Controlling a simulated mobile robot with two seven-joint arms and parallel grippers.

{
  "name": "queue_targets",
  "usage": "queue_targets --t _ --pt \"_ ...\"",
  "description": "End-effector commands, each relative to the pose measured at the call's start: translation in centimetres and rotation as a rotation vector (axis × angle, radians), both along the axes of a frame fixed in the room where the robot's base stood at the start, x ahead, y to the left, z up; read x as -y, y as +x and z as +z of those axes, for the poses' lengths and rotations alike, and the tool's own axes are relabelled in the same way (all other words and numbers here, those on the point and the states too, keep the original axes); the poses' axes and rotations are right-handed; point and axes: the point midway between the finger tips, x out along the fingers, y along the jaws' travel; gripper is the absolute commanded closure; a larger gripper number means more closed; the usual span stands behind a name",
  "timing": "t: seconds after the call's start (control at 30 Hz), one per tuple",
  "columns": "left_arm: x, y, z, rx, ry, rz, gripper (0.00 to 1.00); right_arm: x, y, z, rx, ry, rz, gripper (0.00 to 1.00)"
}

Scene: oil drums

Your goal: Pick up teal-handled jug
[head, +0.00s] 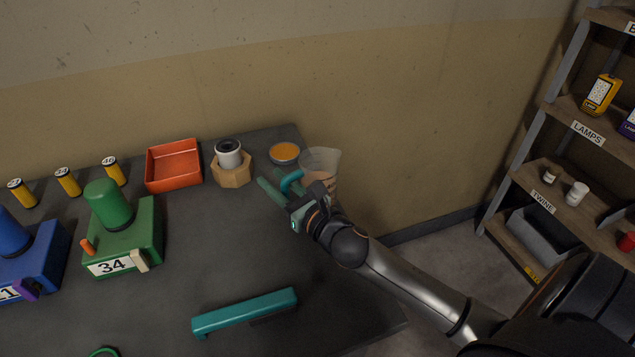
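The jug (322,160) is a clear, see-through vessel at the table's back right corner. Its curved teal-blue handle (290,179) faces left, toward my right gripper. My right gripper (269,175) has two green fingers that stand apart, so it looks open. The fingers point to the upper left, and the handle shows right beside the far finger. I cannot tell whether the handle lies between the fingers or whether they touch it. My wrist hides the lower part of the jug. My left gripper is not in view.
An orange-topped round dish (284,152), a white-and-black cylinder (228,153) in a wooden block (233,177) and a red tray (173,165) stand nearby. A teal bar (245,312) lies in front. A green box (136,240) is left. Shelves (540,190) stand right. Mid-table is clear.

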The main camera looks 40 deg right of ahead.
Motion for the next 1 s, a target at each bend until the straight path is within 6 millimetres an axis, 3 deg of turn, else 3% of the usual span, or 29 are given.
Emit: queue_targets --t 0.1,0.43,1.0 --pt "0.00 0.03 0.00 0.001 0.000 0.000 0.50 -0.02 -0.02 0.00 0.000 0.000 0.000 0.64" --pt "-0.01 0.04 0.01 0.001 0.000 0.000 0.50 -0.01 -0.04 0.02 0.001 0.000 0.000 1.00" --pt "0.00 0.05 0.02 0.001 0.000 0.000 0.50 0.01 -0.05 0.04 0.001 -0.001 0.000 1.00"
